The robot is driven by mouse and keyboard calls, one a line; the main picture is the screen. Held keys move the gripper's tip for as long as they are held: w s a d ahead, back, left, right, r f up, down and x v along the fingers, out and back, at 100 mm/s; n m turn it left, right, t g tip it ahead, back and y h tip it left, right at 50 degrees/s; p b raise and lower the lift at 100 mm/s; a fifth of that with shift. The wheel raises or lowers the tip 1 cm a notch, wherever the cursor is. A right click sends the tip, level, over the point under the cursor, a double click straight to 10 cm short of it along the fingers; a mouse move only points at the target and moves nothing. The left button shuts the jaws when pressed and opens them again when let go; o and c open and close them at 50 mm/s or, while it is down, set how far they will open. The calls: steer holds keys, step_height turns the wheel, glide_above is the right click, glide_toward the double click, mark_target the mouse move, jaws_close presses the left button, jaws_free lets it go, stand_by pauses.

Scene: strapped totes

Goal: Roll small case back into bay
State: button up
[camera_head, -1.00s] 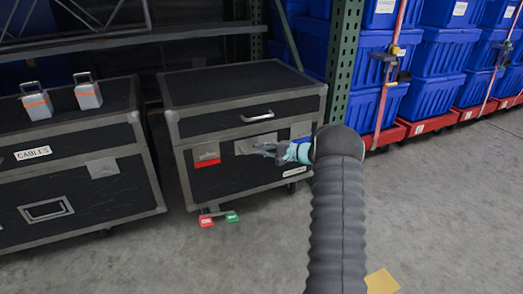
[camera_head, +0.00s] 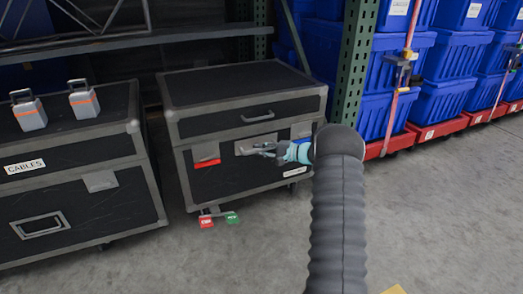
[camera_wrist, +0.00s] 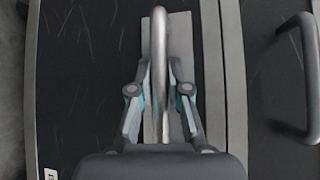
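The small case (camera_head: 240,85) is black with grey metal edging and stands on the floor at the centre of the head view. Its front carries a metal handle, which shows as a bar in the wrist view (camera_wrist: 159,60). My gripper (camera_head: 255,149) is at the front of the case. In the wrist view its two fingers (camera_wrist: 159,75) lie either side of the bar, with narrow gaps showing, so it looks open around the handle. A red pedal (camera_head: 207,222) and a green pedal (camera_head: 232,218) stick out under the case's front.
A larger case marked CABLES (camera_head: 70,160) stands close on the left with two small lidded boxes on it. A green rack post (camera_head: 356,70) rises behind the small case's right side. Stacked blue totes (camera_head: 440,60) stand at right. Floor in front is clear.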

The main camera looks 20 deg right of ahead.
steer(key=o, duration=0.4)
steer(key=shift+w+a, duration=0.1)
steer(key=shift+w, duration=0.05)
steer(key=v, duration=1.2)
steer(key=shift+r, duration=0.1)
